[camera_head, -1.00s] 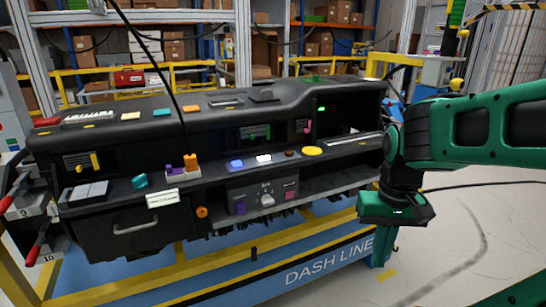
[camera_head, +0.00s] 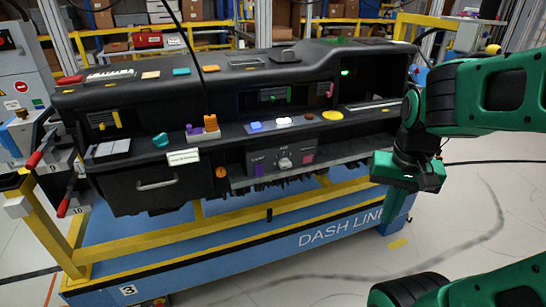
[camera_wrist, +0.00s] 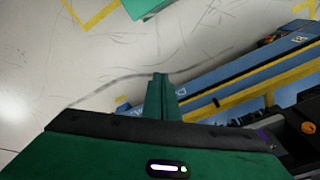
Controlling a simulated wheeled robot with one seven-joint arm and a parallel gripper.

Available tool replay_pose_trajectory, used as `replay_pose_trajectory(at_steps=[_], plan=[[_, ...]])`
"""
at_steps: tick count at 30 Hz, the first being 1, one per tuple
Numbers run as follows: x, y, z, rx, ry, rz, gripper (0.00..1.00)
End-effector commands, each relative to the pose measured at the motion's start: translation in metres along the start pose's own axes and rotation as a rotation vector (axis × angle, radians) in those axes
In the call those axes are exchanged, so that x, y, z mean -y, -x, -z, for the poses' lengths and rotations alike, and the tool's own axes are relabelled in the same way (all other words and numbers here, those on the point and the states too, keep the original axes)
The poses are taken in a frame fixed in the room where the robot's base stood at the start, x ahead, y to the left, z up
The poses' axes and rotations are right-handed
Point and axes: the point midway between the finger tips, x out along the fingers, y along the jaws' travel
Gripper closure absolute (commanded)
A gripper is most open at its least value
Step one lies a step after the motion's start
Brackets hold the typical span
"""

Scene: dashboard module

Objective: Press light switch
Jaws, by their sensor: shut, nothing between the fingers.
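The black dashboard module (camera_head: 130,190) stands across the head view on a blue and yellow frame. Its lower centre has a control panel with a round white knob (camera_head: 284,163), a purple button (camera_head: 258,169) and a pink button (camera_head: 307,159). A blue button (camera_head: 256,127), a white button (camera_head: 283,121) and a yellow disc (camera_head: 333,115) lie on the ledge above. I cannot read which is the light switch. My green gripper hand (camera_head: 408,172) is in front of the module's right end, apart from the panel. In the wrist view the fingers (camera_wrist: 161,95) are shut together and empty.
Red-handled clamps (camera_head: 36,158) stand at the module's left end. A dark cable (camera_head: 190,45) hangs in front of the module. Shelves and yellow rails are behind. Grey floor (camera_head: 330,275) is free in front and to the right.

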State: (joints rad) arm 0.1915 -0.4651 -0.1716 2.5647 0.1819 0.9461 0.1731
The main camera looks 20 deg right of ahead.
Motion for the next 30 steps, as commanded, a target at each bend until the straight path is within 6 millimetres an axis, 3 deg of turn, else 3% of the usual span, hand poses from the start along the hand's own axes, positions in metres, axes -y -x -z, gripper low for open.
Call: replay_pose_trajectory(at_steps=[6, 15, 24, 30], plan=[[0.051, -0.012, 0.048, -0.152, -0.198, 0.029, 1.00], [0.142, -0.024, 0.094, -0.303, -0.477, 0.205, 1.00], [0.245, -0.030, 0.108, -0.315, -0.734, 0.473, 1.00], [0.288, -0.030, 0.104, -0.272, -0.846, 0.600, 1.00]])
